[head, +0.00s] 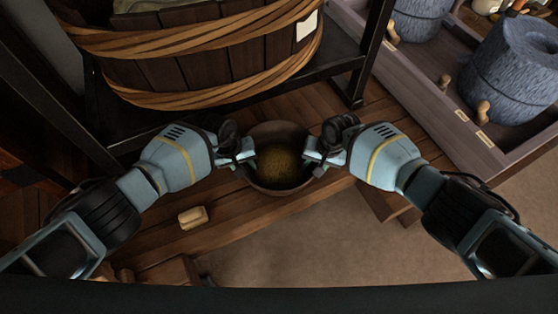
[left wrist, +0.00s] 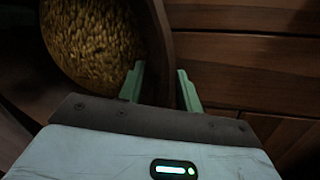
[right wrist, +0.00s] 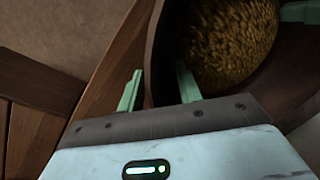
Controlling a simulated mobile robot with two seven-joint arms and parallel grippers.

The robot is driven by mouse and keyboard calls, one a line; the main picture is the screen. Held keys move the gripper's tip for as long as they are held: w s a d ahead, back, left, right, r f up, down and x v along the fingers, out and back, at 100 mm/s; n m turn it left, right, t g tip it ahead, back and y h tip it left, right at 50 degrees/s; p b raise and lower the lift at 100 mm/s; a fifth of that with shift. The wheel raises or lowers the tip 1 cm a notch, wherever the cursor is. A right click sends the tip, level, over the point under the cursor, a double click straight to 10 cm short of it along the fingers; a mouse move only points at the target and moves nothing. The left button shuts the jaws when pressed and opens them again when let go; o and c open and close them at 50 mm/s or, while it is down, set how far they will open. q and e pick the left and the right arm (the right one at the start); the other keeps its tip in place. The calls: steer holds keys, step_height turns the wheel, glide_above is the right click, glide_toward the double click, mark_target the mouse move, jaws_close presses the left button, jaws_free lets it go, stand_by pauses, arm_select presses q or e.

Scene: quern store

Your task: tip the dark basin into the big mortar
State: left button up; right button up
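The dark basin (head: 262,184), a round bowl holding yellow-brown grain (head: 279,165), sits upright on a wooden bench between my grippers. My left gripper (head: 243,160) is at its left side. In the left wrist view the basin's wall (left wrist: 161,45) lies between the two fingers (left wrist: 162,85), with gaps showing. My right gripper (head: 318,160) is at its right side. In the right wrist view the wall (right wrist: 154,50) lies between its fingers (right wrist: 158,85), also with gaps. Both look open astride the rim. I cannot make out a big mortar in any view.
A large staved wooden tub (head: 190,65) with woven bands stands on a dark stand (head: 345,70) behind the basin. A small pale block (head: 192,217) lies on the bench (head: 235,215). Blue-grey stone cylinders (head: 510,70) stand in a wooden trough (head: 440,95) at the right. Floor (head: 300,245) is clear in front.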

arm_select(q)
steer(key=shift+c, duration=0.2)
arm_select(e)
steer(key=shift+c, duration=0.2)
arm_select(q)
jaws_close()
arm_select(e)
jaws_close()
